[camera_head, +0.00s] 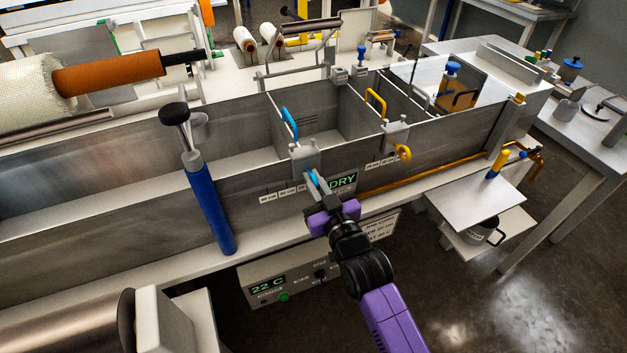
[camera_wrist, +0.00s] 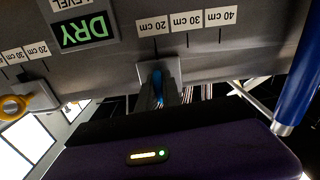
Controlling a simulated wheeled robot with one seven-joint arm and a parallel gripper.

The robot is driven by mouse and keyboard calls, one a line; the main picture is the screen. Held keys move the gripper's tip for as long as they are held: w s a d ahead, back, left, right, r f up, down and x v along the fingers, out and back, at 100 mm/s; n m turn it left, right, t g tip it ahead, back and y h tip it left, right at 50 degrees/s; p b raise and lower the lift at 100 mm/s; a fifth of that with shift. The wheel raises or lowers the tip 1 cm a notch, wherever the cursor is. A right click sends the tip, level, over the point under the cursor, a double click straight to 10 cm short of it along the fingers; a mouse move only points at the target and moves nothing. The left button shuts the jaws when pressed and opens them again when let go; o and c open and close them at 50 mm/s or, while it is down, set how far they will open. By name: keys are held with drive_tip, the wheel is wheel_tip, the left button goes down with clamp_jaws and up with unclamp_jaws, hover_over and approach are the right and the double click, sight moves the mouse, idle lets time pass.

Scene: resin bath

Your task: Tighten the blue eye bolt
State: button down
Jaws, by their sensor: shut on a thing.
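The blue eye bolt (camera_head: 312,177) sits at the front of a grey clamp (camera_head: 305,157) on the near wall of the steel bath. My gripper (camera_head: 314,184) is shut on it from the front. In the wrist view, a strip of the blue eye bolt (camera_wrist: 158,83) shows between the fingers of my gripper (camera_wrist: 165,92), just below the clamp (camera_wrist: 161,68). The fingers hide most of the ring, so its angle cannot be told.
A yellow eye bolt (camera_head: 403,153) on a similar clamp is to the right. A blue-handled divider (camera_head: 289,123) stands behind the held bolt. A tall blue cylinder (camera_head: 211,213) leans on the bath to the left. A DRY display (camera_head: 342,181) is close beside my gripper.

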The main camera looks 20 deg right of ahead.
sight(318, 188)
idle(0.3)
drive_tip(key=c, duration=1.5)
unclamp_jaws()
drive_tip(key=shift+c, duration=0.2)
drive_tip(key=s+b, duration=0.1)
drive_tip(key=s, duration=0.6)
drive_tip(key=shift+s, duration=0.4)
